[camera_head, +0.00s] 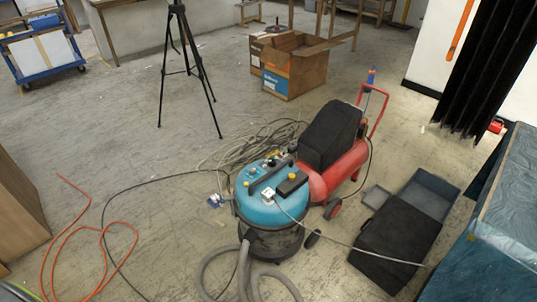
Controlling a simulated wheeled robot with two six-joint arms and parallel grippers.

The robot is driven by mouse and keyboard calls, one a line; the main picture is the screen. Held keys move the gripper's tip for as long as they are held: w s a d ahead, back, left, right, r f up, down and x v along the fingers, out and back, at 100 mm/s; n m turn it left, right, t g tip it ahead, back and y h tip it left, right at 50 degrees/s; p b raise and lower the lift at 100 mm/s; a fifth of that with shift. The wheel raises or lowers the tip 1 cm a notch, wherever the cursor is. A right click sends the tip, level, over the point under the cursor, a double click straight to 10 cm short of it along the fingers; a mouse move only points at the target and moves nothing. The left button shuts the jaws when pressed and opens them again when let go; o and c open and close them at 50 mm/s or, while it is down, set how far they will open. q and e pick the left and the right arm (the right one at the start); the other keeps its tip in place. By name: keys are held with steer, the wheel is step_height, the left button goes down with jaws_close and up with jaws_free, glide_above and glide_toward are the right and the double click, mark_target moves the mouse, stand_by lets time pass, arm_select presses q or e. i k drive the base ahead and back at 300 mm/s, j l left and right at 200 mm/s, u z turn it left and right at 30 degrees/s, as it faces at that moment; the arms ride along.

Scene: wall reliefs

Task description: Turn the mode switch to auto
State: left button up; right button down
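A blue-topped shop vacuum (262,212) stands upright on the floor near the middle of the view. Its lid carries a dark handle, a white socket-like part (267,195) with a cable, and small yellow and dark knobs. These parts are too small to tell whether one is the mode switch, and no auto label can be read. Neither of my grippers is in view.
A red compressor (345,170) with a black cover stands right behind the vacuum. Hoses and cables (240,145) lie around both. An open dark case (397,245) lies at right, beside a blue-covered block (490,225). A tripod (182,70) and cardboard boxes (300,75) stand behind.

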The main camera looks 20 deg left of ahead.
mark_target(272, 162)
steer(key=i+j+z, duration=0.2)
steer(key=j+z, duration=0.15)
steer(key=j, duration=0.4)
steer(key=i+j+z, duration=0.1)
steer(key=j+z, duration=0.25)
steer(key=j, duration=0.4)
steer(key=j+z, duration=0.35)
steer(key=j, duration=0.45)
steer(key=i+j+z, duration=0.15)
steer(key=j+z, duration=0.2)
steer(key=j, duration=0.4)
steer(key=j+z, duration=0.35)
steer(key=j, duration=0.45)
steer(key=j+z, duration=0.35)
steer(key=j, duration=0.45)
